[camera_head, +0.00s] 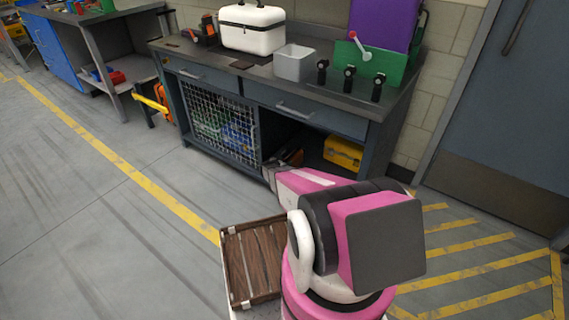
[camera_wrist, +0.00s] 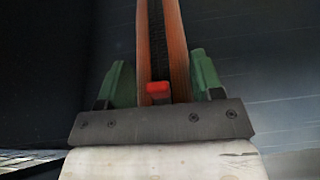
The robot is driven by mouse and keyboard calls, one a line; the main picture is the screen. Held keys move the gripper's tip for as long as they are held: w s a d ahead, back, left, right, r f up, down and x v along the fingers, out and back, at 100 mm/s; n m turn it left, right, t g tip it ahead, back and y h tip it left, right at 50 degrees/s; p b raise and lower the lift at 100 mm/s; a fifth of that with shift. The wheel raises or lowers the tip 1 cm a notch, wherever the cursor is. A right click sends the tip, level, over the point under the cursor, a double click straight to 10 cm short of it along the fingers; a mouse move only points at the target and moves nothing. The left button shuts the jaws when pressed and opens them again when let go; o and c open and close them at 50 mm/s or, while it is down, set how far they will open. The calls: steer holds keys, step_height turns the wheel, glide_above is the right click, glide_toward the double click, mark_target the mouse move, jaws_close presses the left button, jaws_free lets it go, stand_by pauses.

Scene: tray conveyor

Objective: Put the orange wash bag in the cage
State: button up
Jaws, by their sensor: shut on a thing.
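In the wrist view my gripper (camera_wrist: 160,82) has its two green fingers closed on the orange wash bag (camera_wrist: 174,45), seen edge-on with a dark zip-like strip down its middle. The bag's far end runs out of the picture. In the head view the cage (camera_head: 222,128) is the wire-mesh compartment at the lower left of the grey workbench, with green and blue things behind the mesh. My pink arm reaches to the bench front, its end low beside the cage's right edge. My fingers and the bag are not clear there.
The workbench (camera_head: 205,58) carries a white case (camera_head: 252,28), a pale bin (camera_head: 293,64), dark upright tools and a green box (camera_head: 372,62). A yellow case (camera_head: 343,152) sits in the open bay right of the cage. A wooden slatted tray (camera_head: 252,262) is near me. Floor at left is clear.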

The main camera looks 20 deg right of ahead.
steer(key=o, duration=1.5)
steer(key=shift+o, duration=0.2)
steer(key=v, duration=1.2)
